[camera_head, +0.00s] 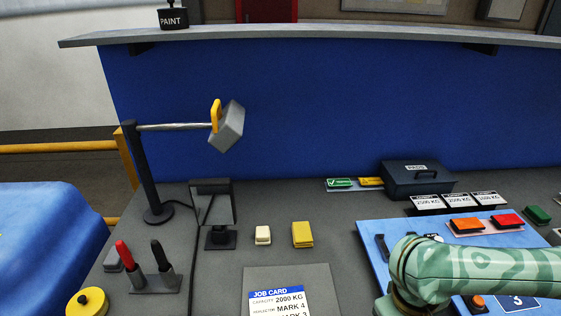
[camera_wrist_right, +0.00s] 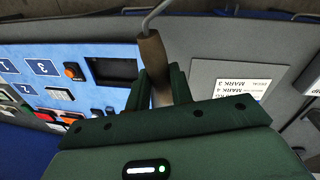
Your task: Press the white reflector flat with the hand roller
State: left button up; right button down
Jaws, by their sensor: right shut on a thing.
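My right gripper (camera_wrist_right: 164,88) is shut on the brown handle of the hand roller (camera_wrist_right: 153,55). The roller's grey metal rod bends away at the top of the right wrist view, and its roller end is out of the picture. In the head view my right arm comes in from the lower right, and its gripper is hidden. A small whitish piece (camera_wrist_right: 60,94) lies on the blue board (camera_wrist_right: 95,37) beside an orange button; I cannot tell whether it is the white reflector. My left gripper is not in view.
The job card (camera_head: 285,290) lies on the grey bench left of the board. A cream block (camera_head: 263,235) and a yellow block (camera_head: 302,234) lie behind it. A lamp (camera_head: 228,127), a small dark stand (camera_head: 213,205) and a dark box (camera_head: 418,178) stand around.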

jog(key=r+m, duration=0.1)
jog(key=w+r+m, duration=0.1)
jog(key=m, duration=0.1)
jog(key=shift+a+r, duration=0.1)
jog(key=shift+a, duration=0.3)
notch_tip(320, 180, up, 4)
jog(key=w+a+b, duration=0.1)
jog(key=w+a, duration=0.1)
jog(key=w, duration=0.1)
jog(key=w+f+m+t+h+b, duration=0.1)
jog(key=w+f+m+t+h, duration=0.2)
jog(key=w, duration=0.8)
jog(key=w+d+m+t+h, duration=0.1)
jog(key=w+d+m, duration=0.4)
jog(key=w+d, duration=0.5)
jog(key=w+d+f+m+g+h, duration=0.2)
jog(key=d+m+h, duration=0.25)
jog(key=d, duration=1.05)
jog(key=s+d+r+m+g+h, duration=0.2)
jog(key=s+d+m, duration=0.1)
jog(key=d, duration=0.5)
jog(key=s+d+r+m+g+h, duration=0.2)
jog(key=s+d+m, duration=0.1)
jog(key=d, duration=0.4)
notch_tip(320, 180, down, 6)
jog(key=b, duration=0.6)
jog(key=shift+w+g+h, duration=0.25)
jog(key=shift+g+h, duration=0.05)
jog(key=shift+h, duration=0.15)
